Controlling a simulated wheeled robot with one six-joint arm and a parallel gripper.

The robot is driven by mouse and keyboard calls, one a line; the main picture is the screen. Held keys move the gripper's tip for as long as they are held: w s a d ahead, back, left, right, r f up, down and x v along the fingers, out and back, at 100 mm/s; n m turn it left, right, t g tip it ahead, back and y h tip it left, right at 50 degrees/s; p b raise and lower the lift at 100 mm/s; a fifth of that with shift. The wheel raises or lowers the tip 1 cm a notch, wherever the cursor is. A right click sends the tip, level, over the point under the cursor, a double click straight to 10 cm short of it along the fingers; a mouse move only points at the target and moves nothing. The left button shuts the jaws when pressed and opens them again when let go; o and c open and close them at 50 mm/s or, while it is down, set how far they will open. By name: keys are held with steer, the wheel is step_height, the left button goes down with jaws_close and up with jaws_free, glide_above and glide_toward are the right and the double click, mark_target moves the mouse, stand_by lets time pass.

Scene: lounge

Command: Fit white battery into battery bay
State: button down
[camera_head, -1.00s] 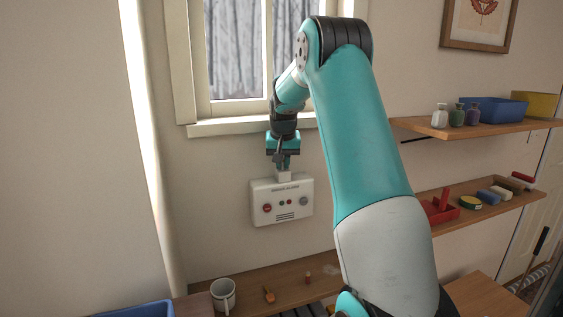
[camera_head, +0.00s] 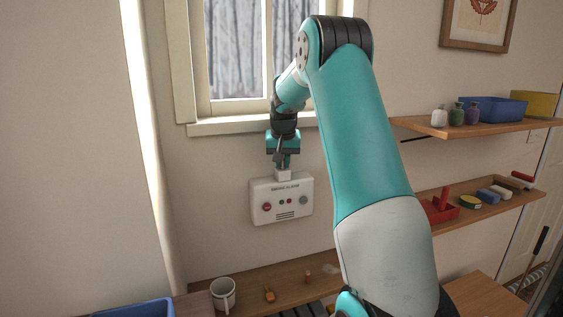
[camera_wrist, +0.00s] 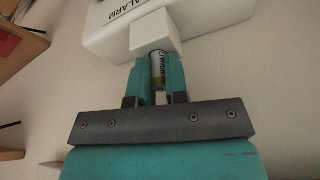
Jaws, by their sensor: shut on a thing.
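A white alarm box (camera_head: 265,213) with red and grey buttons hangs on the wall below the window; part of it shows in the wrist view (camera_wrist: 100,12). A small white battery bay (camera_head: 283,174) stands up from its top edge, and it also shows in the wrist view (camera_wrist: 155,36). My gripper (camera_head: 282,164) is directly above the bay, pointing down.
The window sill (camera_head: 235,126) is close behind my arm. A lower shelf (camera_head: 290,283) holds a white mug (camera_head: 223,293) and small items. Shelves on the right hold jars, a blue bin (camera_head: 497,110) and a red tray (camera_head: 441,211). The wall left of the alarm is bare.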

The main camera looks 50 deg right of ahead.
steer(key=shift+s+a+f+b, duration=0.1)
steer(key=shift+s+f+b, duration=0.15)
steer(key=shift+f, duration=0.4)
steer(key=shift+s+f+b, duration=0.15)
steer(key=shift+s+f, duration=0.05)
steer(key=shift+f, duration=0.45)
steer(key=c, duration=1.2)
jaws_free()
steer(key=shift+c, duration=0.2)
steer(key=shift+r+p, duration=0.35)
steer(key=shift+r, duration=0.05)
steer(key=shift+o, duration=0.9)
steer(key=shift+a+r+p, duration=0.1)
steer(key=shift+r+p, duration=0.25)
steer(key=shift+r, duration=0.1)
steer(key=shift+s+r+p, duration=0.2)
steer(key=shift+r+p, duration=0.15)
steer(key=shift+r, duration=0.3)
steer(key=shift+w+p+v, duration=0.1)
steer(key=shift+p+v, duration=0.3)
steer(key=shift+v, duration=0.4)
steer(key=shift+w+p+v, duration=0.15)
steer(key=shift+p+v, duration=0.25)
steer(key=shift+v, duration=0.4)
steer(key=shift+a, duration=0.15)
